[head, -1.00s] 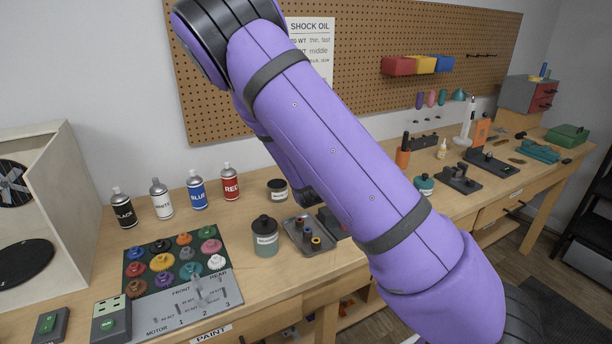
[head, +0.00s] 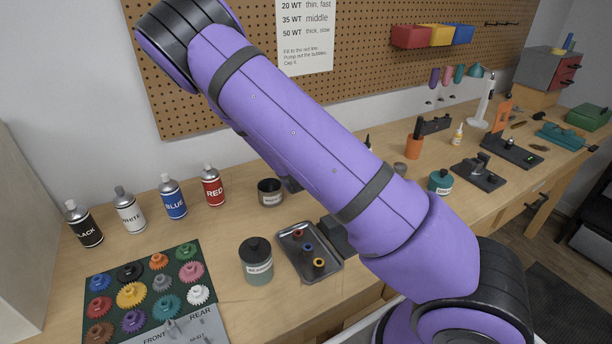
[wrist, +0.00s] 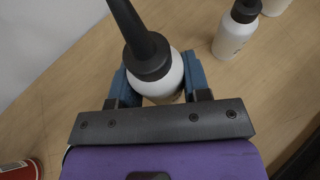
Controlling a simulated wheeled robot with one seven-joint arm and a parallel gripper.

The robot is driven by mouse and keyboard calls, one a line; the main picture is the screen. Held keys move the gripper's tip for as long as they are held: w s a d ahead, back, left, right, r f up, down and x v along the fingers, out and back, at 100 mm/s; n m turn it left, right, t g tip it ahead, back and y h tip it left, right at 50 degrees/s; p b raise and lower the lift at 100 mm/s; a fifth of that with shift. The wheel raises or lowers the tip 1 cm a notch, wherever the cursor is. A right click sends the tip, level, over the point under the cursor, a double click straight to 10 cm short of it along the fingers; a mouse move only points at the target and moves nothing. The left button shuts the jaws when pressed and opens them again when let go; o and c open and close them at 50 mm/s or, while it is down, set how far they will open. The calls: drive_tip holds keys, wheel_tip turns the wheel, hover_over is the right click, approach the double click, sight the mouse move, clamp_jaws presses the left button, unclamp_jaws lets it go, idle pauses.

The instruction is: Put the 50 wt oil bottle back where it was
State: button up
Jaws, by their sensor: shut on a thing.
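My gripper (wrist: 158,82) is shut on a white bottle (wrist: 165,90) with a black cap and a long black nozzle, in the wrist view. The blue finger pads hold it from both sides. The label of this bottle is hidden, so I cannot read its grade. A second white bottle (wrist: 232,38) with a black cap stands on the wooden bench to the right of the held one, apart from it. Part of a third pale bottle (wrist: 274,5) shows at the top right edge. In the head view my arm hides my gripper and the held bottle.
The bench holds a metal tray (head: 333,272) with small rings, a lidded jar (head: 257,265), a dark cup (head: 271,192) and spray cans, including a red one (head: 212,188). A shock oil poster (head: 305,40) hangs on the pegboard. Bare wood surrounds the bottles in the wrist view.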

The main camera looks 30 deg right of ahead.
drive_tip(key=shift+f, duration=2.35)
drive_tip(key=shift+f, duration=0.1)
drive_tip(key=o, duration=1)
drive_tip(key=shift+o, duration=0.2)
